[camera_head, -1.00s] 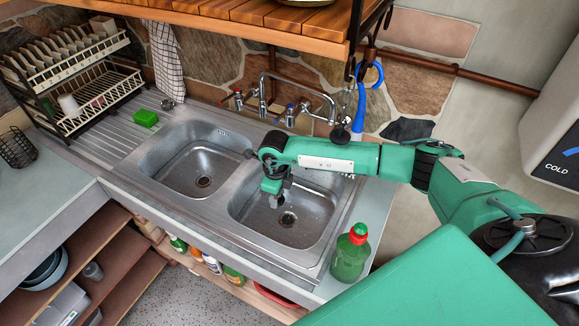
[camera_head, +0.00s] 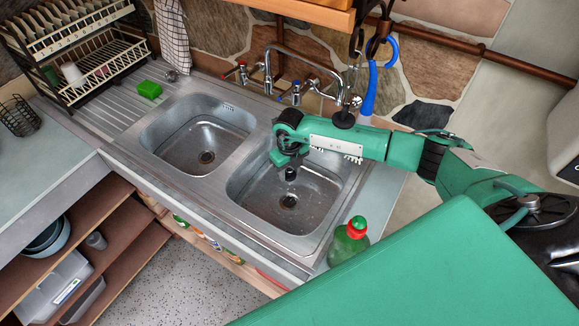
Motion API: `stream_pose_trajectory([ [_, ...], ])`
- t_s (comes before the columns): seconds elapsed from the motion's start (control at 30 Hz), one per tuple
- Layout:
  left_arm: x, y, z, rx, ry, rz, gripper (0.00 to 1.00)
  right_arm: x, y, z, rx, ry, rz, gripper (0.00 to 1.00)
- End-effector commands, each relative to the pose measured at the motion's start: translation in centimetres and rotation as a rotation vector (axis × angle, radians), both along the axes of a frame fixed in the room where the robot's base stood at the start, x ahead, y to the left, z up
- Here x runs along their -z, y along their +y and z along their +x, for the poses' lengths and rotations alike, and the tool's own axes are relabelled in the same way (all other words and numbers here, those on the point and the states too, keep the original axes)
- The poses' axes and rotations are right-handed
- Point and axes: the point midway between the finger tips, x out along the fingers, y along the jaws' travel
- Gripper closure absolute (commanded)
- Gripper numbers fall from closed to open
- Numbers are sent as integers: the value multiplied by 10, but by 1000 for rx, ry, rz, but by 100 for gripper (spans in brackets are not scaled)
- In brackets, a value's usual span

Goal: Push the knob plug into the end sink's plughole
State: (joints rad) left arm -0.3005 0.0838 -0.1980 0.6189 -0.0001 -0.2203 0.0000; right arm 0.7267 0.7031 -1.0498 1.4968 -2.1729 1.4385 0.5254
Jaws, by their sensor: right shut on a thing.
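My right gripper (camera_head: 287,160) hangs over the right-hand basin (camera_head: 263,199), which is nearest the counter's end. It is shut on a small dark thing, apparently the knob plug (camera_head: 291,174), showing just below the jaws. The jaws hide part of it, so its exact shape and tilt are hard to tell. The plughole (camera_head: 288,201) is a dark ring in the basin floor, open and uncovered. In the picture the held plug sits just above it, with basin floor visible between them. My left gripper is not in view.
The left basin (camera_head: 185,152) is empty. A mixer tap (camera_head: 312,61) stands behind the basins, with a dark round thing (camera_head: 343,119) near its right end. A green bottle (camera_head: 349,241) stands at the front right corner. A green sponge (camera_head: 149,90) lies on the drainer.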

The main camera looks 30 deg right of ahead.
Motion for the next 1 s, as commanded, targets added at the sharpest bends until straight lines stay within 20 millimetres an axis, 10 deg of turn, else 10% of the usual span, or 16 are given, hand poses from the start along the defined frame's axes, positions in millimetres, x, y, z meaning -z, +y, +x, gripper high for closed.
stream_pose_trajectory([
  [1.0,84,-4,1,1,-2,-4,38,128,0,-1,0,1,0,82],
])
